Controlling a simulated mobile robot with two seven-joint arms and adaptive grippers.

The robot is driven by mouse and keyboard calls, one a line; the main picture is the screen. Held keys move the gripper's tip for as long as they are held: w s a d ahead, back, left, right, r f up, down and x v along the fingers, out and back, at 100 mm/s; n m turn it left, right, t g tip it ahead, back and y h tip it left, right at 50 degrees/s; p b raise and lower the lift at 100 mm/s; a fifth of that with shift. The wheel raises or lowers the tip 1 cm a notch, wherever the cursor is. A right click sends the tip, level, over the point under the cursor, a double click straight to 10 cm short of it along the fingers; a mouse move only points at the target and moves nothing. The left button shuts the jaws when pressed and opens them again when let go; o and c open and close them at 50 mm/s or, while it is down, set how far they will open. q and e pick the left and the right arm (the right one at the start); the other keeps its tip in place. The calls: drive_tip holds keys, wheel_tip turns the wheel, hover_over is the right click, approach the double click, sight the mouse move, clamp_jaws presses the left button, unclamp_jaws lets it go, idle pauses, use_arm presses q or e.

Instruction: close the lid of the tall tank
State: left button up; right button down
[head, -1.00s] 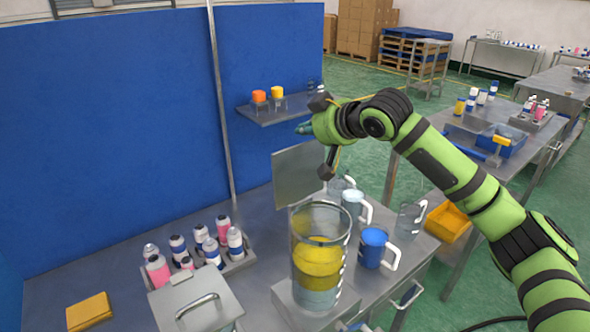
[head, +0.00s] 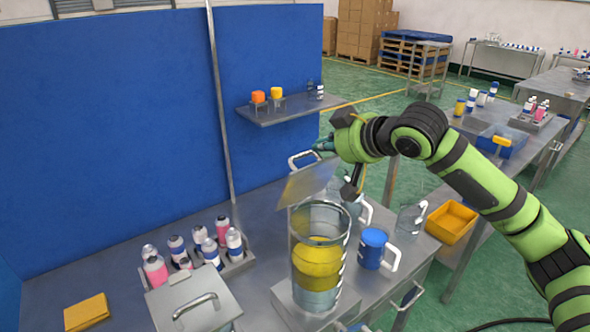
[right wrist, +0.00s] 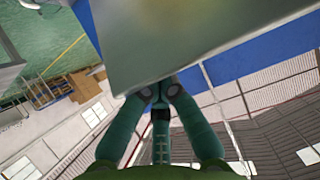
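The tall tank (head: 318,268) is a clear vessel with yellow and pale liquid, standing on a metal base on the bench. Its flat metal lid (head: 308,183) is open, tilted above the tank's rear rim and leaning partly forward. A loop handle (head: 303,160) shows at the lid's upper edge. My right gripper (head: 322,147) is behind the lid, close to its upper edge. In the right wrist view the teal fingers (right wrist: 160,88) come together at the lid plate (right wrist: 200,40), nothing visible between them. Whether they touch it is hard to tell. My left gripper is out of view.
A lower tank with a closed, handled lid (head: 195,300) stands left of the tall tank. Behind it is a rack of bottles (head: 238,262). A blue mug (head: 373,248) and clear jugs (head: 411,220) stand to the right. A wall shelf (head: 295,113) is behind.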

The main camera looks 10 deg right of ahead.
drive_tip(key=shift+s+d+r+p, duration=0.1)
drive_tip(key=shift+s+r+p, duration=0.1)
drive_tip(key=shift+r+p, duration=0.9)
drive_tip(key=shift+s+d+r+p, duration=0.2)
drive_tip(key=shift+s+r+p, duration=0.3)
drive_tip(key=shift+r+p, duration=0.1)
drive_tip(key=shift+s+d+r+p, duration=0.15)
drive_tip(key=shift+s+r+p, duration=0.35)
drive_tip(key=shift+p, duration=0.05)
drive_tip(key=shift+w, duration=0.15)
drive_tip(key=shift+w+f, duration=0.1)
